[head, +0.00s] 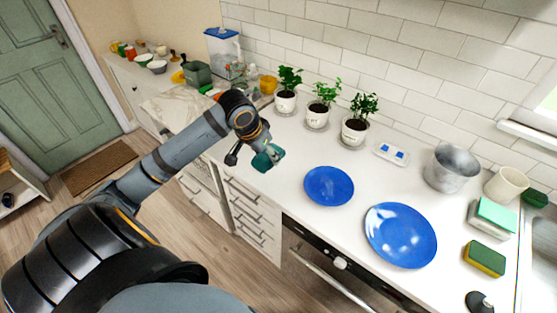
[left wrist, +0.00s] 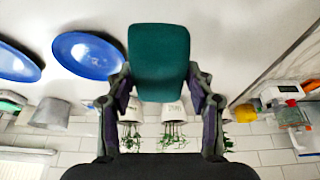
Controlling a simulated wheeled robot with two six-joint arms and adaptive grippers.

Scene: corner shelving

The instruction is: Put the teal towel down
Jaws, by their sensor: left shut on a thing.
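The teal towel (head: 268,157) shows as a small folded teal piece at the end of my left arm in the head view. My left gripper (head: 256,148) is shut on it, above the white counter near its front edge. In the left wrist view the towel (left wrist: 159,62) is a flat, rounded dark teal block between the two fingers of my left gripper (left wrist: 160,90). I cannot tell from these views how high it is above the counter. My right gripper is in neither view.
Two blue plates (head: 329,186) (head: 401,236) lie on the counter (head: 290,150) to the right. Several potted plants (head: 355,128) stand along the tiled wall. A metal pot (head: 452,168), a cream mug (head: 506,184) and sponges (head: 484,259) are at the right.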

